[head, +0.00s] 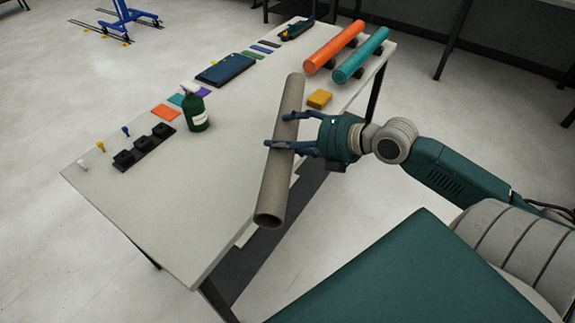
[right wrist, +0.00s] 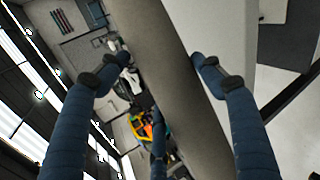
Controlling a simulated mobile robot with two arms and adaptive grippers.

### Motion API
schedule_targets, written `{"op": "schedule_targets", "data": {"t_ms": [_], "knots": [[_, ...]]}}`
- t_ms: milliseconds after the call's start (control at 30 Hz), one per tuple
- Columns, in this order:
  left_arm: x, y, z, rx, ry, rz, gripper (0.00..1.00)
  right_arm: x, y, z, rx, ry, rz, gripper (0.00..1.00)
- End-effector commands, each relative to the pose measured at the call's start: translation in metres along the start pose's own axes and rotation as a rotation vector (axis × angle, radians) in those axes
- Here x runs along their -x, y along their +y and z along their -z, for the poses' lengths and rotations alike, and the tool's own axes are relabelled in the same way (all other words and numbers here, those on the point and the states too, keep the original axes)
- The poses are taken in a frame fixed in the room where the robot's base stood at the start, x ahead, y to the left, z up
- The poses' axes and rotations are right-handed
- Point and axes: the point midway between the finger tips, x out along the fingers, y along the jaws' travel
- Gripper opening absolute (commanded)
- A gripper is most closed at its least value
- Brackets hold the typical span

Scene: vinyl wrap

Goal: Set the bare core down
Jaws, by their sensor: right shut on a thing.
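The bare core (head: 279,170) is a long grey-brown hollow tube. My right gripper (head: 272,130) is shut on it near its middle. The tube is at the table's near right edge, its open end toward the camera and low in the head view. I cannot tell whether it touches the table. In the right wrist view the core (right wrist: 165,80) runs between the fingers of my right gripper (right wrist: 160,58). My left gripper is not in view.
The table (head: 155,215) has a clear near left part. An orange roll (head: 333,48) and a teal roll (head: 361,55) rest on black supports at the far right. A yellow block (head: 319,99) lies near them. A green spray bottle (head: 195,112) and a black holder (head: 145,147) stand left.

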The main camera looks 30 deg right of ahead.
Motion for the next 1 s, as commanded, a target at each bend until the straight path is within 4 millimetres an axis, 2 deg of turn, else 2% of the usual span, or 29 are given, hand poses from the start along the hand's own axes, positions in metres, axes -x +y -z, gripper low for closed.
{"op": "schedule_targets", "data": {"t_ms": [100, 200, 433, 600, 733, 1000], "knots": [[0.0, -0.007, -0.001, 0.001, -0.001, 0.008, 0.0, -0.013, -0.026, 0.004, -0.006, -0.002, -0.002, 0.33], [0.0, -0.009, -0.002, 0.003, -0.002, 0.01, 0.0, -0.021, -0.041, 0.008, -0.003, -0.002, -0.003, 0.33], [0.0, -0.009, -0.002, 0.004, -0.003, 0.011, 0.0, -0.031, -0.06, 0.011, -0.002, -0.002, -0.002, 0.33], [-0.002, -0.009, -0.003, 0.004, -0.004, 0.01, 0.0, -0.042, -0.083, 0.016, -0.003, -0.002, -0.002, 0.33], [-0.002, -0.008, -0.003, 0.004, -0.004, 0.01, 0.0, -0.046, -0.09, 0.017, 0.0, -0.003, -0.003, 0.33], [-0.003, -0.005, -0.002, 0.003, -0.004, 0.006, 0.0, -0.047, -0.092, 0.018, 0.002, -0.002, -0.002, 0.33]]}}
